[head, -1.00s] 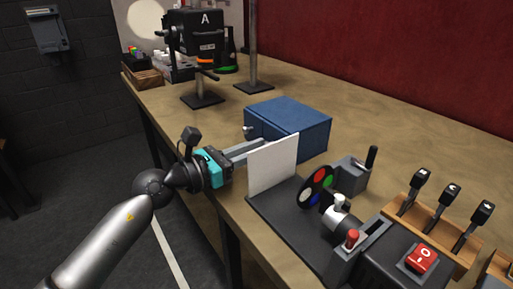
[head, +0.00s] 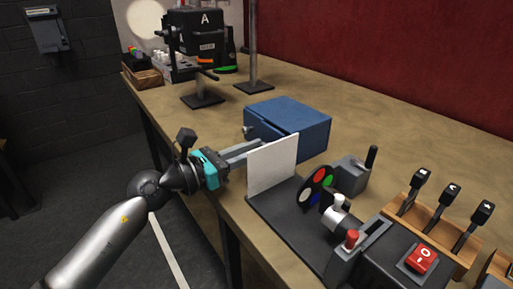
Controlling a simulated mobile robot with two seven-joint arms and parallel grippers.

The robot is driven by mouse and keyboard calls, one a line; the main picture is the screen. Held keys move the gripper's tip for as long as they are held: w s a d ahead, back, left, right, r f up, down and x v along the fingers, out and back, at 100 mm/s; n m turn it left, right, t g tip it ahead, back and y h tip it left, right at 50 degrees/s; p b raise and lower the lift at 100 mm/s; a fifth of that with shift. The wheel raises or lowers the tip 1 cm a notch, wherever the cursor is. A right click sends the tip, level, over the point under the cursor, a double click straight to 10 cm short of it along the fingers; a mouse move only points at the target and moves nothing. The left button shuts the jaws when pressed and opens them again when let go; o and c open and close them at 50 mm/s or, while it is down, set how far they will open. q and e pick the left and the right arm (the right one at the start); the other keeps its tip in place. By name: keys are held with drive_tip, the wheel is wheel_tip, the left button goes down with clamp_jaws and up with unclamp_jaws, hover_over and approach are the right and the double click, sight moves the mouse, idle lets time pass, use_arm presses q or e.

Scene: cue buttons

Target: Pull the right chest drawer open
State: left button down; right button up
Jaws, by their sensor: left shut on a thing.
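A blue chest (head: 290,113) stands on the bench. A round grey knob (head: 248,131) shows at the left of its front. The right chest drawer (head: 282,143) sticks out a little from under the chest top, with a dark gap above it. My left gripper (head: 244,153) reaches in from the left, its fingers pointing at the right drawer's front. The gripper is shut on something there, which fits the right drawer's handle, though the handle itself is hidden. My right gripper is not in view.
The white panel stands on a dark base close beside my left fingers, with a coloured disc (head: 317,187) near it. A grey lever box (head: 350,175), several levers and a red switch (head: 422,259) lie to the right.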

use_arm(q)
drive_tip(key=b+v, duration=0.1)
drive_tip(key=v, duration=0.5)
drive_tip(key=shift+a+f, duration=0.1)
drive_tip(key=shift+f, duration=0.05)
drive_tip(key=shift+s+a, duration=0.35)
drive_tip(key=shift+a, duration=0.05)
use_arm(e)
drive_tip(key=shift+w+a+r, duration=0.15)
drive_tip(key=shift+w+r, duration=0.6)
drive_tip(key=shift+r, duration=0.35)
use_arm(q)
drive_tip(key=c, duration=0.8)
unclamp_jaws()
